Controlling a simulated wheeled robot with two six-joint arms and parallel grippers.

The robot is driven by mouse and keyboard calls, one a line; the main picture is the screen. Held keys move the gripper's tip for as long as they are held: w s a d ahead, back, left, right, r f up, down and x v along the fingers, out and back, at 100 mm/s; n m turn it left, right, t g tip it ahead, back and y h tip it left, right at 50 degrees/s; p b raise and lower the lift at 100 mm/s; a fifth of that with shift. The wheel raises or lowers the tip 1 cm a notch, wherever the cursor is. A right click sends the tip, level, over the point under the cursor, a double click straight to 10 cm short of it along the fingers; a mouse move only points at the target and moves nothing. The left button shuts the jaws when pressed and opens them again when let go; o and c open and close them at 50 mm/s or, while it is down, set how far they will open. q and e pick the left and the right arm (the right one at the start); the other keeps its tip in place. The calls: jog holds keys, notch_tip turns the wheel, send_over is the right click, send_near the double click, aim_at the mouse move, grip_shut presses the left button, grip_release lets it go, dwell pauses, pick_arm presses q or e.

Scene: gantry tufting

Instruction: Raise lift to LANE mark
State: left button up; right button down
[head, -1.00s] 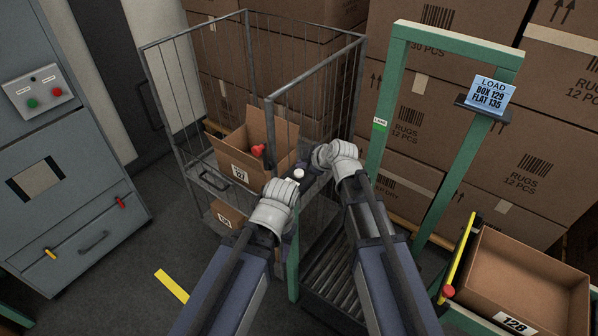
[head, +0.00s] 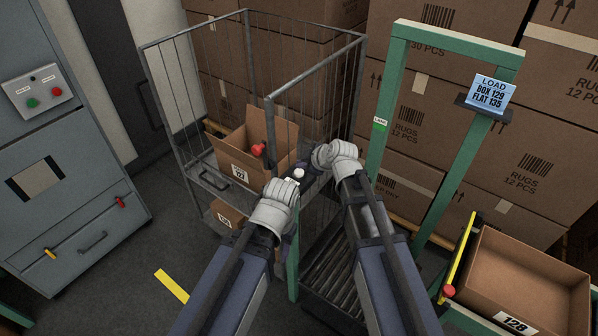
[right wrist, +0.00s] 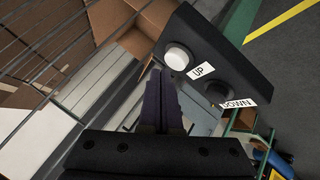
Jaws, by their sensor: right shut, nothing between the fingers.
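The lift has a green frame, with a roller deck (head: 328,268) low between its posts, partly hidden by my arms. A small green and white LANE mark (head: 380,124) is on the frame's left post, well above the deck. A dark control box (right wrist: 225,55) carries a white UP button (right wrist: 178,57) and a dark DOWN button (right wrist: 218,92). The white button also shows in the head view (head: 299,173). My right gripper (right wrist: 162,78) is shut and empty, its tips close beside the UP button; contact is unclear. My left wrist is beside the box, its fingers hidden.
A wire cage cart (head: 158,95) at the left holds a carton marked 127 (head: 240,172). Another open carton, 128 (head: 530,265), sits at the right.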

aim_at(302, 173)
jog(key=shift+f, duration=0.3)
jog(key=shift+f+b, duration=0.6)
jog(key=shift+b, duration=0.15)
dwell(0.5)
jog(key=shift+r, duration=0.15)
dwell(4.9)
jog(key=shift+r+p, duration=0.9)
jog(key=shift+p, duration=0.1)
notch_tip(302, 173, up, 5)
jog(key=p, duration=0.5)
